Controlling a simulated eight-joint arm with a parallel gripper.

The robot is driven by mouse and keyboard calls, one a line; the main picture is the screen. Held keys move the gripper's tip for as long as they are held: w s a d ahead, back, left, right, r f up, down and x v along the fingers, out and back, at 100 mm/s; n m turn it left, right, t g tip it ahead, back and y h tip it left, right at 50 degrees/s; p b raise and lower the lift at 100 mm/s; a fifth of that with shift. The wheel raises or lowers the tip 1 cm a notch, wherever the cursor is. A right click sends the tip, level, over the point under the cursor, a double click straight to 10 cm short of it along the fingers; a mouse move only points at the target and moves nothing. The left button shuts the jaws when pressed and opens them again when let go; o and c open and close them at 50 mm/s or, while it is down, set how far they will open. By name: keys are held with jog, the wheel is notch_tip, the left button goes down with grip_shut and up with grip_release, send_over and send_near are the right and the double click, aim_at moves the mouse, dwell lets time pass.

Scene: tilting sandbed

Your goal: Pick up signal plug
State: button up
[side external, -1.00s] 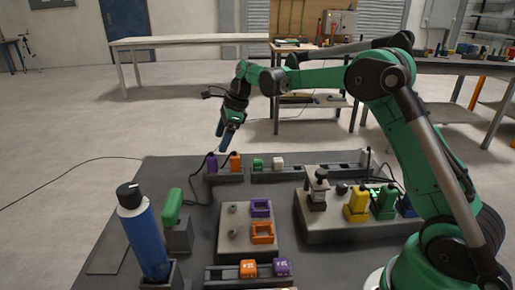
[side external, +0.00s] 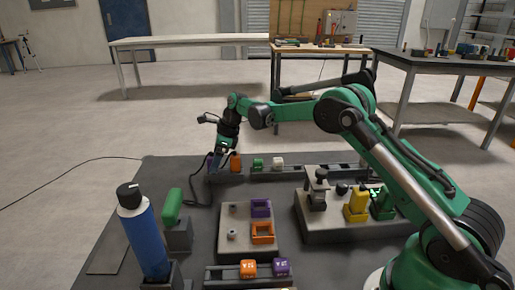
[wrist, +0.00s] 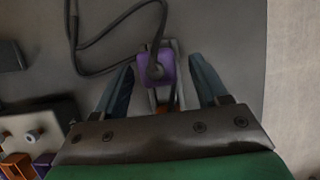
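A purple plug (wrist: 158,71) with a dark cable from its top sits in a grey rack at the back left of the dark table; I take it for the signal plug. In the wrist view it stands upper middle between the two blue fingers of my gripper (wrist: 161,64). The fingers are spread, with a gap on each side of the plug. In the side view my gripper (side external: 222,158) points down at the rack and mostly hides the purple plug.
An orange plug (side external: 235,162) stands just right of the gripper in the same rack. A green block (side external: 257,164) and a white block (side external: 278,163) sit farther right. The loose cable (wrist: 78,45) loops left of the purple plug.

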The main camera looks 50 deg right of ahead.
grip_shut()
jog(key=shift+r, duration=0.3)
notch_tip(320, 180, up, 9)
jog(key=shift+f, duration=0.1)
jog(key=s+a, duration=0.2)
jog(key=s, duration=0.8)
jog(key=s+a, duration=0.2)
jog(key=s, duration=0.8)
jog(key=shift+r, duration=0.45)
jog(key=shift+s, duration=0.1)
